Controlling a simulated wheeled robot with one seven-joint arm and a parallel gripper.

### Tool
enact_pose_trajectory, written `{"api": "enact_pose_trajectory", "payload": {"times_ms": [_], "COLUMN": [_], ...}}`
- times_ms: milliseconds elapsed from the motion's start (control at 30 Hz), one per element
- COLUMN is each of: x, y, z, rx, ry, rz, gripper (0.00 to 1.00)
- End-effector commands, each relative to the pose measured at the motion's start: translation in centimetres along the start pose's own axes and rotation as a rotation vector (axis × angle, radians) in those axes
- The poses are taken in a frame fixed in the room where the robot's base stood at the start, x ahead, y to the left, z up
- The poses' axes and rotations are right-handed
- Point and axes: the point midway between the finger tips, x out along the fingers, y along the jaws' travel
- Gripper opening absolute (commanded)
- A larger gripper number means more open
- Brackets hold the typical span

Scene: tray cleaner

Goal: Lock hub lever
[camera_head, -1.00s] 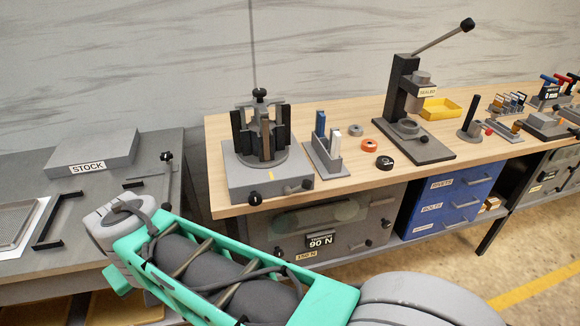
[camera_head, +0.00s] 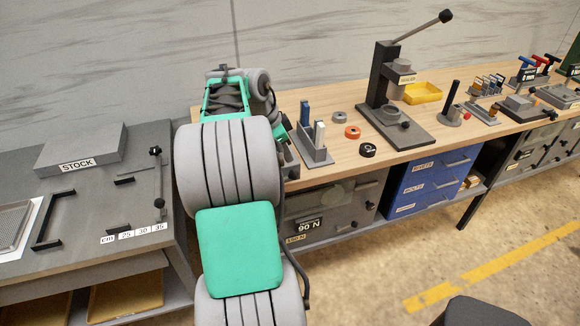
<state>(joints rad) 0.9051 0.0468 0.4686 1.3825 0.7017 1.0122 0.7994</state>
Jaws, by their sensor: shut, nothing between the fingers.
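My arm (camera_head: 238,245) rises from the bottom of the picture to the left end of the wooden bench. It covers the place of the hub fixture and its lever almost wholly. Only a small grey piece (camera_head: 291,162), likely the fixture's base, shows at the arm's right side. The lever cannot be seen. My gripper is hidden behind the arm's upper links, so its fingers and any contact with the lever do not show.
A small stand with blue and white pieces (camera_head: 313,148) is close right of my arm. Orange and black rings (camera_head: 352,132), a lever press (camera_head: 395,125) and a yellow tray (camera_head: 422,92) stand farther right. The grey stock table (camera_head: 95,205) is at left.

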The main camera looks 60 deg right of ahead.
Motion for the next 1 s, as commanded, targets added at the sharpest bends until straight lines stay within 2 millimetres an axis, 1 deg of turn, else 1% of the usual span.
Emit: {"api": "enact_pose_trajectory", "payload": {"times_ms": [100,200,333,433,733,900,1000], "x": [2.5,4.2,5.6,6.0,6.2,7.5,7.9], "y": [0.1,-0.2,-0.4,-0.5,-0.5,-0.4,-0.4], "z": [-0.1,0.3,0.6,0.7,0.8,0.4,0.1], "rx": [-0.001,-0.003,-0.002,-0.002,-0.002,0.010,0.006], "ry": [0.000,-0.001,-0.001,0.000,-0.003,-0.086,-0.114], "rz": [0.003,0.003,0.001,-0.001,-0.001,-0.002,-0.002], "gripper": [0.00,0.00,0.00,0.00,0.00,0.00,0.00]}}
